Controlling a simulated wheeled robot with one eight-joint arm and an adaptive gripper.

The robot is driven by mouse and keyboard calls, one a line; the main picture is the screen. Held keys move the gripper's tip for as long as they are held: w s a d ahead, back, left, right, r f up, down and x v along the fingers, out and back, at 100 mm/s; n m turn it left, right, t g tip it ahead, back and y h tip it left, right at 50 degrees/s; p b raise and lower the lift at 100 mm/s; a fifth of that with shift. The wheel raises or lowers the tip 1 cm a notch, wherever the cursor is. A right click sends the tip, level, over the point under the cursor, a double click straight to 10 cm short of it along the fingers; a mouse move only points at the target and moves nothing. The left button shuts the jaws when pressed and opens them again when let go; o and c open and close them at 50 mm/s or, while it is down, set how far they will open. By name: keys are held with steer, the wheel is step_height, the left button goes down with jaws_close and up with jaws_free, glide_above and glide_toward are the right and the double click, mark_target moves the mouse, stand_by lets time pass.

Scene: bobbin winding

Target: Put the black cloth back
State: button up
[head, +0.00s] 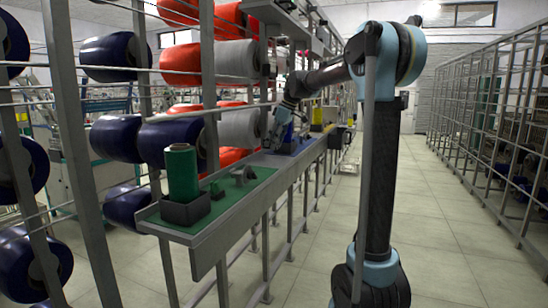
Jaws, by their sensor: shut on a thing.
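A green thread cone (182,172) stands in a black holder (186,208) on the bench's green near end (222,213). Large spools (180,140) line the left rack. The right aisle floor (440,205) is clear.

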mark_target(274, 161)
steer(key=shift+f, duration=2.75)
steer(key=o, duration=1.1)
steer(key=v, duration=1.2)
steer(key=s+d+f+m+h, duration=0.1)
steer(key=s+d+f+m, duration=0.3)
steer(key=s+f, duration=0.7)
steer(key=s+d+f+m+h, duration=0.1)
steer(key=s+d+f+m, duration=0.4)
steer(key=s+d+f, duration=0.3)
steer(key=s+d+f+m+h, duration=0.2)
steer(key=s+d+f+m, duration=0.2)
steer(key=s+f, duration=1)
steer(key=s+d, duration=0.3)
steer(key=s, duration=0.3)
steer(key=shift+s+f+m+t, duration=0.3)
steer(key=shift+m+t, duration=0.1)
